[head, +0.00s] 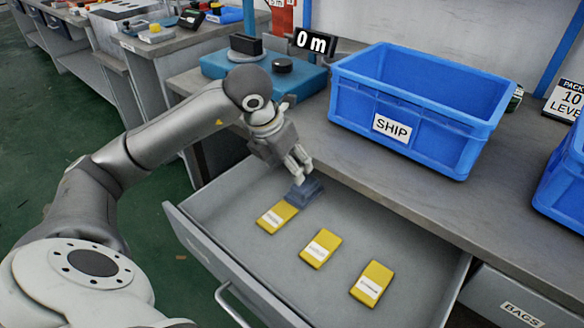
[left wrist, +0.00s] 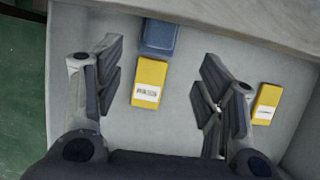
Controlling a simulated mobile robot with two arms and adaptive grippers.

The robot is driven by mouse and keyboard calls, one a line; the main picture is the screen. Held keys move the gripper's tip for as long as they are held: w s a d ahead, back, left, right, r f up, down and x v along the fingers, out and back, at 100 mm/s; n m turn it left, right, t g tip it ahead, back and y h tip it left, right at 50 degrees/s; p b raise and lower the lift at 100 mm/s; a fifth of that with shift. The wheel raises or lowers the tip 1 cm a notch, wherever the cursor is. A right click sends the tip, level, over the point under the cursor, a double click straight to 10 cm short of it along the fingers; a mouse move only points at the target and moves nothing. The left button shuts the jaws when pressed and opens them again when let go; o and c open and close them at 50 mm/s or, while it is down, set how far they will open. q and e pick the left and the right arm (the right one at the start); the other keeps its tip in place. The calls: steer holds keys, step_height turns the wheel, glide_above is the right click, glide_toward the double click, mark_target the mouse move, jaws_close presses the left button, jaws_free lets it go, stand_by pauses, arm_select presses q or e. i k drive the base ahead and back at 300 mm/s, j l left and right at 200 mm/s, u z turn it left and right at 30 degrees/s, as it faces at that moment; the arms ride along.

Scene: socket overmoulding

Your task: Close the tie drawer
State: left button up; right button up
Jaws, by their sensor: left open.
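The open grey drawer (head: 350,215) sticks out from under the grey bench in the head view. Its front panel (head: 205,243) faces the lower left, with a bar handle (head: 230,303). Inside lie three yellow labelled packs, the left one (head: 277,217), the middle one (head: 320,248) and the right one (head: 371,284). A dark blue item (head: 305,191) lies at the back. My left gripper (head: 300,166) is open and empty above the back of the drawer. In the left wrist view its fingers (left wrist: 166,92) frame a yellow pack (left wrist: 149,84). My right gripper is not seen.
A blue SHIP crate (head: 400,150) stands on the bench above the drawer. A second blue crate (head: 565,180) is at the right edge. A blue scale (head: 265,75) stands at the back. A drawer labelled BAGS (head: 515,305) sits to the right.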

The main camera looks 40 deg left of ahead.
mark_target(266, 273)
steer(key=k, duration=1)
